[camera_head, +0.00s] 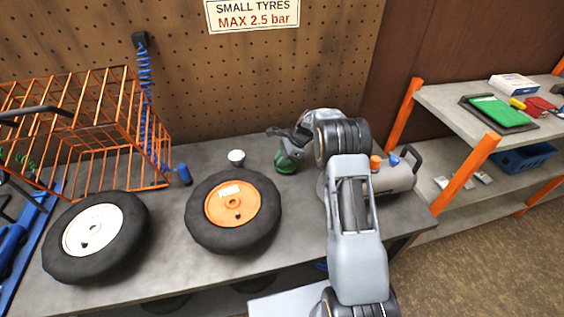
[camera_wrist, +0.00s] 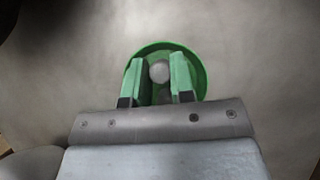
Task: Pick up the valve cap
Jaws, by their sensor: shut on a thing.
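My gripper (camera_wrist: 159,82) reaches down into a round green dish (camera_wrist: 200,66) in the wrist view. Its two green-faced fingers are closed on a small pale round piece, the valve cap (camera_wrist: 159,71), with one finger on each side. The dish's floor is partly hidden by the fingers. In the head view the green dish (camera_head: 286,166) stands on the workbench, right of the orange-hubbed wheel. My gripper is over it there, and the cap is hidden.
The grey workbench (camera_head: 170,200) carries an orange-hubbed wheel (camera_head: 262,228), a white-hubbed wheel (camera_head: 125,250), a small white cup (camera_head: 236,156) and a grey tank (camera_head: 396,178) close beside my arm. An orange wire cage (camera_head: 100,79) stands at left. A pegboard (camera_head: 230,90) rises behind.

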